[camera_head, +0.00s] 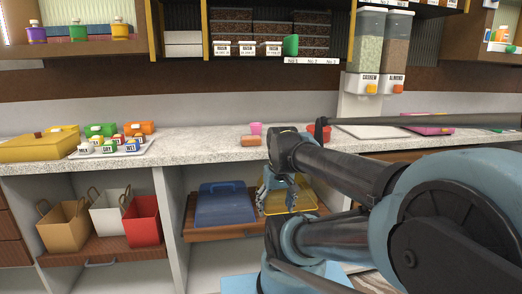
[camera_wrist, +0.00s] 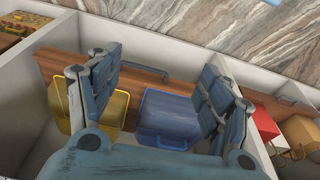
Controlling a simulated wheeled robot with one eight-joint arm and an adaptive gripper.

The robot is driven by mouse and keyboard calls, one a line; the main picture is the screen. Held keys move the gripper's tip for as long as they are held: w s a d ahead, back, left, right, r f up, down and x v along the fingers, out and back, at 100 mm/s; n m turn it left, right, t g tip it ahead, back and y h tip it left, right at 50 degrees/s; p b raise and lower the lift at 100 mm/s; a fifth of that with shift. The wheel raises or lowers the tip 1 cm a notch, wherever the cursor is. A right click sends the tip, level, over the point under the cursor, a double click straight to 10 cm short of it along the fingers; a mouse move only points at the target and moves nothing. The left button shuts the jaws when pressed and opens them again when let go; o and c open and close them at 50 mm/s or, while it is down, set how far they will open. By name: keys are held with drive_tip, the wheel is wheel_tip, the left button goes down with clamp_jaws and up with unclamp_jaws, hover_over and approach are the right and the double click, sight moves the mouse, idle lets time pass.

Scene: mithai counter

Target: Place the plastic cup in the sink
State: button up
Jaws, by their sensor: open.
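A small pink cup (camera_head: 256,128) stands on the speckled counter, left of my arm; it may be the plastic cup. A red bowl-like item (camera_head: 320,131) sits to its right, partly hidden by my arm. I cannot make out a sink in either view. My gripper (camera_head: 278,188) is open and empty, below the counter edge and in front of the open lower cabinet. In the wrist view its spread fingers (camera_wrist: 160,68) have nothing held between them. The pink cup does not show in the wrist view.
A blue container (camera_head: 225,203) and a yellow one (camera_head: 290,199) sit on a wooden pull-out shelf near my gripper. Bags (camera_head: 110,212) stand in the left cabinet. The counter (camera_head: 195,148) is clear at centre left.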

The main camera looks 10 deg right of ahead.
drive_tip(key=w+r+n+y, duration=0.1)
drive_tip(key=w+r+n, duration=0.3)
drive_tip(key=w+r, duration=1.4)
wheel_tip(320, 180, up, 12)
drive_tip(key=n+t+y, duration=0.1)
drive_tip(key=n+y, duration=0.1)
drive_tip(key=n, duration=0.2)
hover_over(256, 127)
drive_tip(key=s+d, duration=0.1)
drive_tip(key=d, duration=0.4)
drive_tip(key=x, duration=1)
drive_tip(key=shift+a+f, duration=0.3)
drive_tip(key=shift+a, duration=0.05)
drive_tip(key=shift+x, duration=2.65)
drive_tip(key=shift+s+d+f, duration=0.1)
drive_tip(key=shift+s+d, duration=0.05)
drive_tip(key=shift+d, duration=0.05)
drive_tip(key=c, duration=1.2)
drive_tip(key=shift+c, duration=0.4)
